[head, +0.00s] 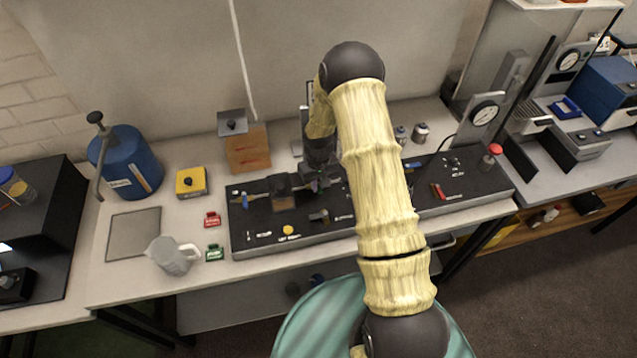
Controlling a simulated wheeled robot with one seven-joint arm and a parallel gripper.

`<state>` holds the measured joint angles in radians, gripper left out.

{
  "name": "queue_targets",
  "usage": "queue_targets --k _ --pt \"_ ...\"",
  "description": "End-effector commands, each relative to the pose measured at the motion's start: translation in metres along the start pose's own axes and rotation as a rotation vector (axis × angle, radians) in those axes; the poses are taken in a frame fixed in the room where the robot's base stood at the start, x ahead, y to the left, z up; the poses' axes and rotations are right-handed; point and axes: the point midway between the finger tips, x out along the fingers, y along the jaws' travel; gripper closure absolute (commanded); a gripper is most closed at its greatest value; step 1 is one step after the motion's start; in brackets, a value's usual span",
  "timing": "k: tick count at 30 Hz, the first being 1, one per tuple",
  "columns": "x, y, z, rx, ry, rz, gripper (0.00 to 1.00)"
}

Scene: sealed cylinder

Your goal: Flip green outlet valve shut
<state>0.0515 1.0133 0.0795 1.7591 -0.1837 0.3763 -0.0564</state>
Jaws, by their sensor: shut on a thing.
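My gripper (320,184) is at the left-middle part of the long black panel (340,237), pointing down beside a dark block with a brownish front (283,192). Its jaws are shut on a small part there, which is too small and covered to identify. I cannot make out a green valve handle; the gripper and arm hide part of the panel. A blue handle (246,200) shows at the panel's left end. A red handle (438,191) shows on its right half.
A green tag (214,253), a red tag (212,219) and a grey jug (173,256) stand left of the panel. A wooden block (248,150), yellow box (191,182) and blue tank (127,165) are behind. A dial gauge (484,113) stands at the right.

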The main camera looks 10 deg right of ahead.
Motion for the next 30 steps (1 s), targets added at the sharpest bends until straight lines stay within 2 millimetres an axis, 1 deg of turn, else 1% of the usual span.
queue_targets --k 3,9,12,19,20,22,23,30 --pt "0.0031 -0.0018 -0.0003 0.063 0.0 0.002 1.0" --pt "0.0023 -0.0062 -0.0009 0.209 0.001 0.001 1.0" --pt "0.0004 -0.007 -0.0008 0.235 0.0 0.0 1.0" --pt "-0.0005 -0.0071 -0.0007 0.236 0.0 0.0 1.0" --pt "-0.0005 -0.0071 -0.0007 0.236 0.0 0.0 0.8" --pt "-0.0005 -0.0071 -0.0008 0.235 0.0 0.0 0.67" --pt "-0.0005 -0.0071 -0.0007 0.235 0.0 0.0 0.65" --pt "-0.0004 -0.007 -0.0008 0.234 0.0 0.0 0.65"
